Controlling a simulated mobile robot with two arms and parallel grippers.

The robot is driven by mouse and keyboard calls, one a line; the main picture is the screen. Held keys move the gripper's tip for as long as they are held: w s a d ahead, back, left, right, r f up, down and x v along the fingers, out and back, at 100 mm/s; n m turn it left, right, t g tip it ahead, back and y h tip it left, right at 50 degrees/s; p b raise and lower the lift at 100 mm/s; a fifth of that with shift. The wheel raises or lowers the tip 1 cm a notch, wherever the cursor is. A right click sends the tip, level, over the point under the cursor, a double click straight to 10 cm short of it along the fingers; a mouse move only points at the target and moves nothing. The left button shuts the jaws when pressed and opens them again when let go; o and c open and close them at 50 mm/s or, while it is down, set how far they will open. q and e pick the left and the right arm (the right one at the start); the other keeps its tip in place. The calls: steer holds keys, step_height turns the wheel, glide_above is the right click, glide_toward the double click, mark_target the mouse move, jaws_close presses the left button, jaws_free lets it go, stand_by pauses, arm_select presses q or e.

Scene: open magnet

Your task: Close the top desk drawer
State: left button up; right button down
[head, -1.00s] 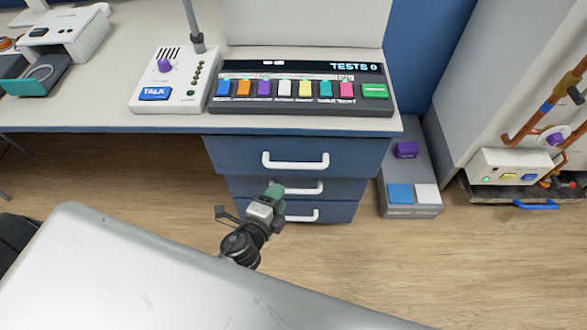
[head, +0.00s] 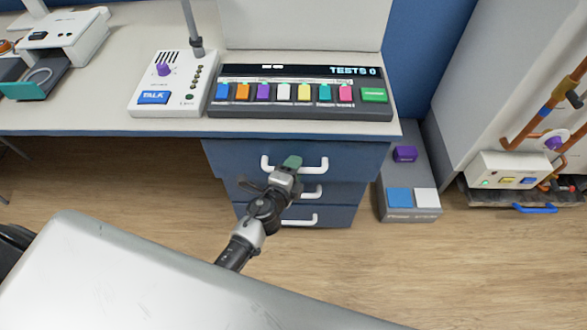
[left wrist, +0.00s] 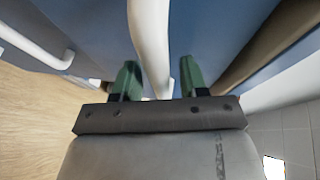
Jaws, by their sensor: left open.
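The top desk drawer (head: 350,158) has a blue front and stands out past the two drawers below it. Its white bar handle (head: 318,163) is partly hidden by my left gripper (head: 291,163). In the left wrist view the handle (left wrist: 150,45) runs between the two green fingertips of my left gripper (left wrist: 159,80). The fingers are apart, one on each side of the bar, with visible gaps. I cannot tell how close the fingertips are to the drawer front. My right gripper is in neither view.
Two lower drawers with white handles (head: 300,220) sit below. The desk top (head: 60,120) above holds an intercom box (head: 172,85) and a button panel (head: 300,92). A grey box with coloured buttons (head: 410,215) stands on the floor to the right. Wooden floor (head: 440,270) is clear in front.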

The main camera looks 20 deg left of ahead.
arm_select(q)
jaws_close()
steer(key=w, duration=0.2)
steer(key=w+a, duration=0.1)
steer(key=w, duration=0.1)
steer(key=shift+a+r, duration=0.15)
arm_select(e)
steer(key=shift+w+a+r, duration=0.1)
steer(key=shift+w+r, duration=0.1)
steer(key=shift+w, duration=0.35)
arm_select(q)
steer(key=shift+c, duration=0.2)
jaws_free()
steer(key=shift+o, duration=0.2)
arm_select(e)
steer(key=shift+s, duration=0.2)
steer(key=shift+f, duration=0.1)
